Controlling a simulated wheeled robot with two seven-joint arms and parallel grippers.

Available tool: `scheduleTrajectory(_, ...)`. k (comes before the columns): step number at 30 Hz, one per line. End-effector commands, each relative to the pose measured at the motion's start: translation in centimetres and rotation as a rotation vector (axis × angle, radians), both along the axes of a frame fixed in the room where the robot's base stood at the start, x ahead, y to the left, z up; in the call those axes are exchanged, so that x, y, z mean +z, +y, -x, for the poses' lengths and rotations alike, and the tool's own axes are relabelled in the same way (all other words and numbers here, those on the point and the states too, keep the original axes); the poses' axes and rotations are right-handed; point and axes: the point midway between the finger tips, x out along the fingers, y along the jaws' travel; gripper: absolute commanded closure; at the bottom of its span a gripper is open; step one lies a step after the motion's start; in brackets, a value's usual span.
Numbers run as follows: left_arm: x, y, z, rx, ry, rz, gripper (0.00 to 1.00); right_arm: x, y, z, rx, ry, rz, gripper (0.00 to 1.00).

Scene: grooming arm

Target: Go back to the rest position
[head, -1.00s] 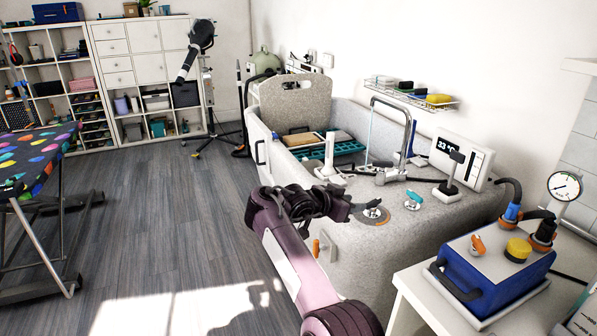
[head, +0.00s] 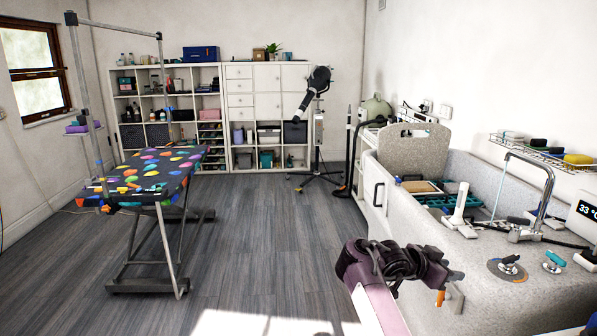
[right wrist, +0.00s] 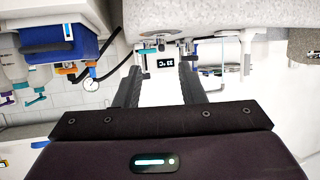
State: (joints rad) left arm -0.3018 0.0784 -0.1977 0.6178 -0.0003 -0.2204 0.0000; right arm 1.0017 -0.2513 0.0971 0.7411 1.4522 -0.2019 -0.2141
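My right gripper (head: 456,276) is in front of the grey wash tub (head: 560,295), a little left of the round tap knob (head: 507,265), with a gap between them. In the right wrist view the two dark fingers of my right gripper (right wrist: 160,85) stand apart. Nothing is held between them; a white display unit (right wrist: 162,65) shows in the background through the gap. My left gripper is in neither current view.
A teal-handled knob (head: 553,262) and a faucet (head: 535,200) are on the tub's ledge. A grooming table (head: 150,175) with a spotted top stands at left. Shelves (head: 165,105) and a dryer on a stand (head: 318,82) are at the back. The middle floor is clear.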

Motion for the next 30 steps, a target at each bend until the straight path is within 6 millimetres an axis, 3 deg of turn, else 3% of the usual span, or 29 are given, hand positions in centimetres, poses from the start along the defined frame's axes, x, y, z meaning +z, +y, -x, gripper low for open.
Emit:
scheduleTrajectory(11, 0.1, -0.5, -0.4, -0.004, -0.007, 0.007, 0.64, -7.4, -0.4, -0.4, 0.127, 0.093, 0.048, 0.64)
scheduleTrajectory(17, 0.1, -0.5, -0.6, -0.004, -0.01, 0.006, 0.64, -13.8, -0.3, 0.1, 0.242, 0.174, 0.072, 0.64)
scheduleTrajectory(20, 0.1, -0.1, -0.6, -0.005, -0.009, 0.001, 0.64, -18.1, -0.1, 0.9, 0.316, 0.227, 0.078, 0.64)
scheduleTrajectory(23, 0.0, 0.1, -0.5, -0.004, -0.007, -0.001, 0.64, -23.8, 0.3, 2.5, 0.413, 0.3, 0.077, 0.64)
scheduleTrajectory(26, 0.0, 0.1, -0.5, -0.003, -0.007, -0.002, 0.64, -30.6, 1.2, 5.4, 0.533, 0.388, 0.061, 0.64)
scheduleTrajectory(30, 0.1, 0.1, -0.4, -0.003, -0.007, -0.002, 0.64, -39.5, 2.8, 11.1, 0.698, 0.51, 0.011, 0.64)
